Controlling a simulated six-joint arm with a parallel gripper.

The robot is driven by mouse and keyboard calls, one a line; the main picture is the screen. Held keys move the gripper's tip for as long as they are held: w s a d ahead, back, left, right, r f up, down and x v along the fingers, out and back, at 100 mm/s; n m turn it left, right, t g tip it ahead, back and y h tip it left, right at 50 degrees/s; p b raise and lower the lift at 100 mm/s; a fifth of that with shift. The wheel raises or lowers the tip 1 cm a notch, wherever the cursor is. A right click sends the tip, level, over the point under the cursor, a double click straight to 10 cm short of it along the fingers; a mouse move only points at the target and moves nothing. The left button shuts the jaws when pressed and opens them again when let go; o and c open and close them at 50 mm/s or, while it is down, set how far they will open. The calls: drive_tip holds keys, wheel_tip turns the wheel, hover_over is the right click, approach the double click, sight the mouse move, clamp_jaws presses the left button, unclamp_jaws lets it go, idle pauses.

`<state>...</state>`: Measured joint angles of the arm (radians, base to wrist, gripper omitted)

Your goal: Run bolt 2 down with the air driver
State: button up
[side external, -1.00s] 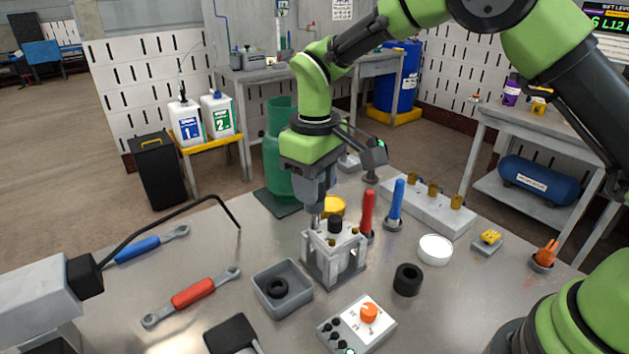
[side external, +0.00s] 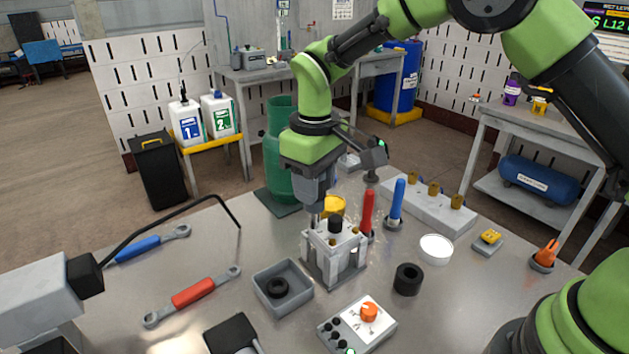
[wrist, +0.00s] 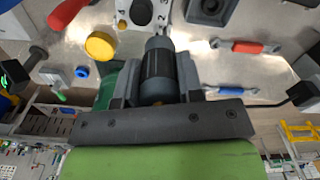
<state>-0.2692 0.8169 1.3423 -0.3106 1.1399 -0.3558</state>
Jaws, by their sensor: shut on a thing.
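My gripper (side external: 316,184) is shut on the air driver, a dark grey and black cylinder that shows in the wrist view (wrist: 158,72) between both fingers. The driver points down, its thin tip at the left top corner of the pale fixture block (side external: 334,262). A black round knob-like part (side external: 335,224) and small brass-coloured parts stand on the block's top. The wrist view shows the block's top face (wrist: 137,24) with printed numbers, a 2 beside the driver. Bolt 2 itself is hidden by the driver, so I cannot tell how deep it sits.
A red-handled tool (side external: 367,211) and a blue-handled tool (side external: 397,204) stand upright close behind the block's right side. A grey tray (side external: 300,303) with a black ring lies in front left. A control box (side external: 345,335) with an orange knob and a black ring (side external: 407,279) lie in front.

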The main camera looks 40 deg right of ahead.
drive_tip(key=shift+s+f, duration=0.1)
drive_tip(key=shift+f, duration=0.1)
drive_tip(key=shift+r, duration=3.15)
